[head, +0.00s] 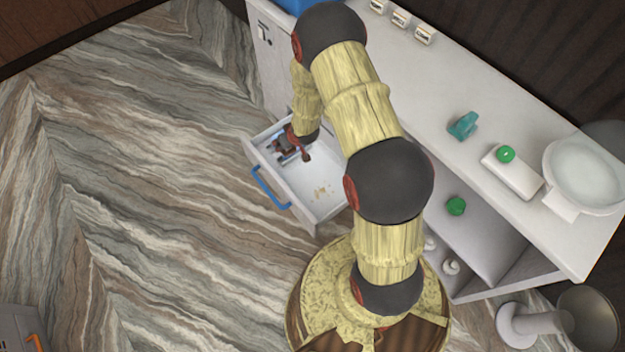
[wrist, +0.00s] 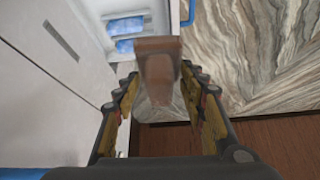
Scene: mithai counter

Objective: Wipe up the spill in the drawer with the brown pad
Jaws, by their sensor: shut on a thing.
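My gripper (head: 287,146) is shut on the brown pad (wrist: 157,72), which shows between the fingers in the wrist view. In the head view my gripper overlaps the upper-left end of the open white drawer (head: 328,219); I cannot tell how far above its floor it is. The spill (head: 322,191), a few small tan-yellow patches, lies on the drawer floor to the lower right of my gripper, apart from it. The pad is hard to make out in the head view.
The drawer has a blue handle (head: 270,188) on its front. Blue items (wrist: 127,36) lie in the drawer near my gripper. The white counter (head: 440,95) holds a teal object (head: 462,126) and a scale-like white device (head: 513,172). The marbled floor left of the drawer is clear.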

